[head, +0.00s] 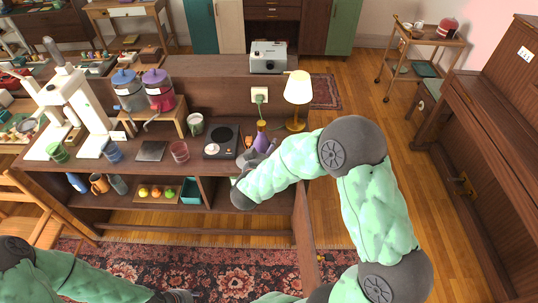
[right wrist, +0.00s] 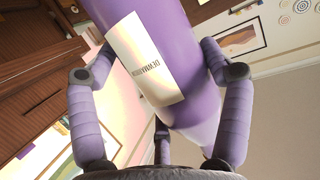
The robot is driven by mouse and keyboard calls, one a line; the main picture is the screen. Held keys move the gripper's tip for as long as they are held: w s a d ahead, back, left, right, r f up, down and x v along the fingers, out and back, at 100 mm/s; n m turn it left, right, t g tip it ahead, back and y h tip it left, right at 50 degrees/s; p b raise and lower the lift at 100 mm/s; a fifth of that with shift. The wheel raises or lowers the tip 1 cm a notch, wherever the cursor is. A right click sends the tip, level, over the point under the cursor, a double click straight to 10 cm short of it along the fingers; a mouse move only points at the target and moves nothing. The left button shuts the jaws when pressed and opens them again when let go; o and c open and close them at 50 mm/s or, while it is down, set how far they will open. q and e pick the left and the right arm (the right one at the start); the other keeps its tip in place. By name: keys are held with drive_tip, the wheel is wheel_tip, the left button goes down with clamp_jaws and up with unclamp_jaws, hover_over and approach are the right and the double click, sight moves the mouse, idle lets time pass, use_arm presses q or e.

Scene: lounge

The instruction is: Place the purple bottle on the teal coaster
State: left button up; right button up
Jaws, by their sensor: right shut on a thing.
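The purple bottle (head: 261,142) shows in the head view above the right part of the counter, partly hidden by my right gripper (head: 258,154). In the right wrist view the bottle (right wrist: 188,50) fills the middle, tilted across the picture, with a white label. The right gripper's fingers (right wrist: 160,80) are around it on both sides, shut on it.
A red cup (head: 180,151) and a white canister (head: 195,123) stand further left.

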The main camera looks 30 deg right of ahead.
drive_tip(key=w+d+f+b, duration=0.1)
drive_tip(key=w+d+f, duration=0.2)
drive_tip(key=f, duration=0.1)
drive_tip(key=w+d+f+b, duration=0.2)
drive_tip(key=w+f, duration=0.2)
drive_tip(key=w+d+f+b, duration=0.1)
drive_tip(key=w+d+f, duration=0.2)
drive_tip(key=f, duration=0.2)
drive_tip(key=shift+w+d+b, duration=0.3)
drive_tip(key=shift+w+b, duration=0.05)
drive_tip(key=shift+w, duration=0.05)
drive_tip(key=shift+r, duration=0.15)
drive_tip(key=o, duration=1.6)
drive_tip(key=shift+s+f, duration=0.1)
drive_tip(key=shift+f, duration=0.15)
drive_tip(key=shift+o, duration=0.2)
